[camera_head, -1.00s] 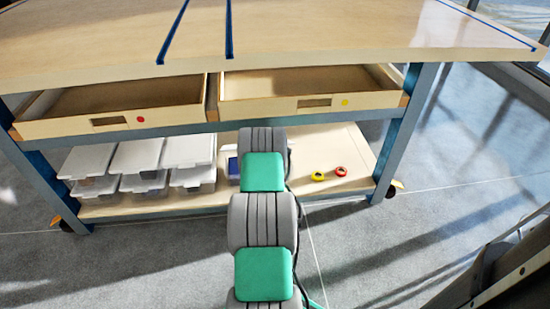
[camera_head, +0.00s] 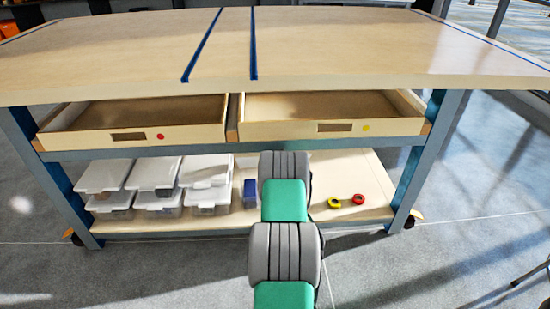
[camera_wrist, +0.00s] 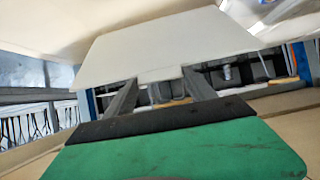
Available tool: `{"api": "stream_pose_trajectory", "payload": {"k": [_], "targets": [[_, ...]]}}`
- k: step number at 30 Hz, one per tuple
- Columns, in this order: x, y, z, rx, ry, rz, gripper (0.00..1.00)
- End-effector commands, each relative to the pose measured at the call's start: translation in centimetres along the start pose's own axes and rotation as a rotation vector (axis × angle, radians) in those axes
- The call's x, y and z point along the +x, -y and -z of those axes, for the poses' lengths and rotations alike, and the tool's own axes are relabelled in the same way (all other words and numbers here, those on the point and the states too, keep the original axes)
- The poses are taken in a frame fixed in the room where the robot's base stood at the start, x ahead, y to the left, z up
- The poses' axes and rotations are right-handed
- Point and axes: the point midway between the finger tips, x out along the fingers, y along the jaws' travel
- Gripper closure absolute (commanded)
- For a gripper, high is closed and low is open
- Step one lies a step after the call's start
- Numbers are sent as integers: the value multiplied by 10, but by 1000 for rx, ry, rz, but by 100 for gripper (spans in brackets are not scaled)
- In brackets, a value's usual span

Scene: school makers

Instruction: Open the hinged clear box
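Several clear boxes with white lids (camera_head: 152,172) stand stacked on the left of the lower shelf, their lids closed. Another box with blue in it (camera_head: 250,190) stands right of them, partly hidden by my arm. A pale patch (camera_head: 247,160) shows above it, possibly a raised lid. In the wrist view a white panel (camera_wrist: 165,42), which may be that lid, spreads above my gripper (camera_wrist: 163,86). The two fingers are apart and reach up to the panel's near edge. Their tips are partly hidden, and I cannot tell whether they touch it. My gripper is hidden in the head view.
The workbench top (camera_head: 350,45) overhangs the shelf. Two open drawers (camera_head: 190,132) (camera_head: 390,129) jut out above the shelf space. A yellow ring (camera_head: 334,203) and a red ring (camera_head: 358,199) lie on the shelf's right part (camera_head: 365,175). The floor in front is clear.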

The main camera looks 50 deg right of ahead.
Motion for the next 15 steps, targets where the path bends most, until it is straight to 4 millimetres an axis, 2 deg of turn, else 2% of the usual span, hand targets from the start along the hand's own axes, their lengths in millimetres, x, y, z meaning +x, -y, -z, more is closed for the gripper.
{"api": "stream_pose_trajectory", "payload": {"k": [1, 8, 15], "targets": [[-1, 0, 7, 0, -12, 0, 33], [0, -1, 3, 0, -5, -1, 15], [-1, -1, 1, 1, -1, -1, 15]]}}
